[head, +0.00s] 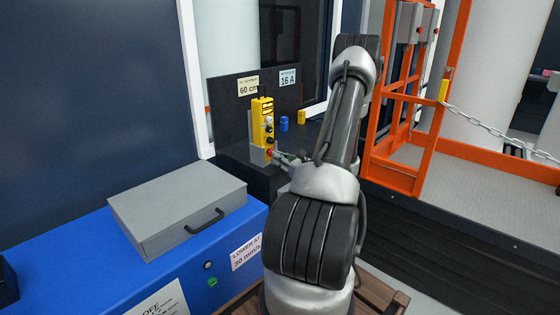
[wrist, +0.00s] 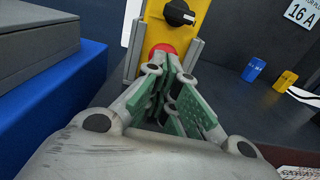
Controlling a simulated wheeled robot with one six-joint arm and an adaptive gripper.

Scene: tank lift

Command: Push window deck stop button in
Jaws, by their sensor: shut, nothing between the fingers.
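A yellow control box (head: 262,122) stands upright in a grey holder on the dark deck by the window. Several knobs and buttons run down its front. A red button (wrist: 163,49) sits at its lower end, below a black rotary knob (wrist: 179,13) in the wrist view. My gripper (wrist: 172,62) is shut and empty, its fingertips right at the red button and covering its lower part. I cannot tell whether they touch it or whether it is pressed. In the head view my gripper (head: 279,157) reaches the box's lower end from the right.
A grey case (head: 175,205) lies on a blue cabinet (head: 110,262) at the left. An orange-framed platform with a chain (head: 500,132) is at the right.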

